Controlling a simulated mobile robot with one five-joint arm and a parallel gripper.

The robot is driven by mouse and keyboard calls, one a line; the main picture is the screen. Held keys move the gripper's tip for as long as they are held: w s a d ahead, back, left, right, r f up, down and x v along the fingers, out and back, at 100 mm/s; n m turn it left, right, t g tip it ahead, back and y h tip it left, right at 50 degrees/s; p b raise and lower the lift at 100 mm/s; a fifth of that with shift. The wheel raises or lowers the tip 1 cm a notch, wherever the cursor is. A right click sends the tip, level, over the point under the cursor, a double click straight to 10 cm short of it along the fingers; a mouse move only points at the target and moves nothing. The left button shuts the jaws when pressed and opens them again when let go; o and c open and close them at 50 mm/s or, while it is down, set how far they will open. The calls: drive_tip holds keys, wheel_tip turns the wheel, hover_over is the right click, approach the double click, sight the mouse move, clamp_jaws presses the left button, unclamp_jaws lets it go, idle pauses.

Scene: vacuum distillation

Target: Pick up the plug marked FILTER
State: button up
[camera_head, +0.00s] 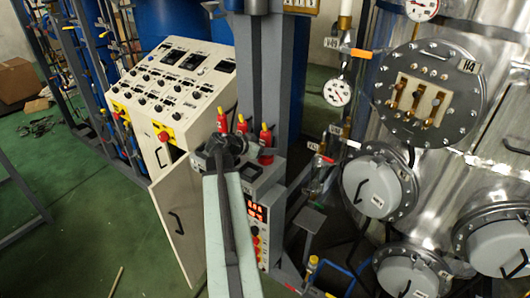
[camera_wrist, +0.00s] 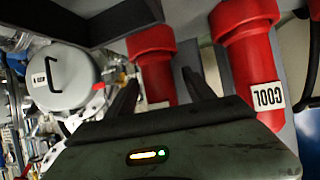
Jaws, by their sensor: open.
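Three red plugs stand in a row on a grey box beside the column in the head view: a left one (camera_head: 221,120), a middle one (camera_head: 242,123) and a right one (camera_head: 266,145). My gripper (camera_head: 228,146) is at the near side of this row. In the wrist view my open gripper (camera_wrist: 160,77) has one dark finger on each side of a red plug (camera_wrist: 154,62), with no visible grip on it. Another red plug (camera_wrist: 250,58) to its right bears a white label reading COOL, upside down. I see no FILTER label in either view.
A white control console (camera_head: 175,85) stands to the left, its lower door (camera_head: 180,215) ajar. A grey column (camera_head: 262,70) rises behind the plugs. A steel vessel (camera_head: 450,130) with round flanges and gauges fills the right. Green floor is open at the lower left.

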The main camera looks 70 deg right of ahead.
clamp_jaws()
drive_tip(key=shift+r, duration=0.1)
